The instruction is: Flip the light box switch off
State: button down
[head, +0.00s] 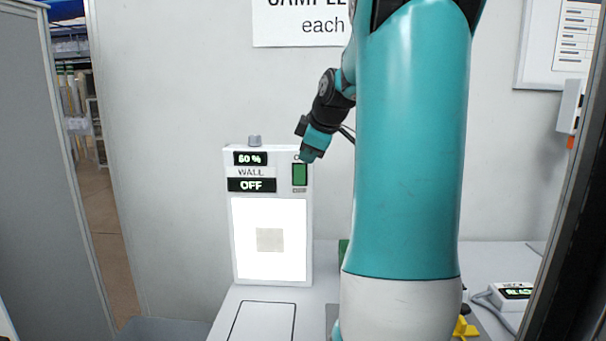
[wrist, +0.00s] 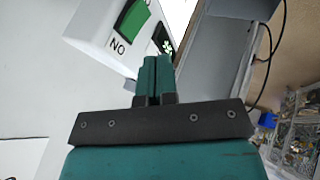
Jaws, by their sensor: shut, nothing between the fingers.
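The light box (head: 221,216) stands upright against the wall in the head view. Its lower panel is bright white with a small beige square (head: 270,240) at its middle. Its upper face has dark displays, one by the word WALL reading OFF. The green switch (head: 299,175) is at the upper right of its face. It also shows in the wrist view (wrist: 133,21), beside lettering that appears turned round. My gripper (head: 309,157) is at the switch's upper end in the head view. In the wrist view its fingers (wrist: 153,72) are together and empty, near the box; contact is unclear.
My arm hides much of the bench right of the box. A small device with a lit display (head: 515,292) and a yellow item (head: 465,327) are at the right.

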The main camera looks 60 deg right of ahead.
aim_at(299, 175)
jog(key=shift+v, duration=2.05)
jog(key=shift+r, duration=0.1)
jog(key=shift+s+f+y, duration=0.15)
jog(key=shift+f, duration=0.3)
jog(key=shift+s+f+y, duration=0.15)
jog(key=shift+s+f, duration=0.05)
jog(key=shift+f, duration=0.2)
jog(key=d+p+x, duration=0.1)
jog(key=p+x, duration=0.1)
jog(key=x, duration=0.4)
jog(key=d+r+p+x, duration=0.1)
jog(key=d+p+x, duration=0.1)
jog(key=x, duration=0.4)
jog(key=shift+w+f+p, duration=0.25)
jog(key=shift+w+p, duration=0.05)
jog(key=shift+p, duration=0.15)
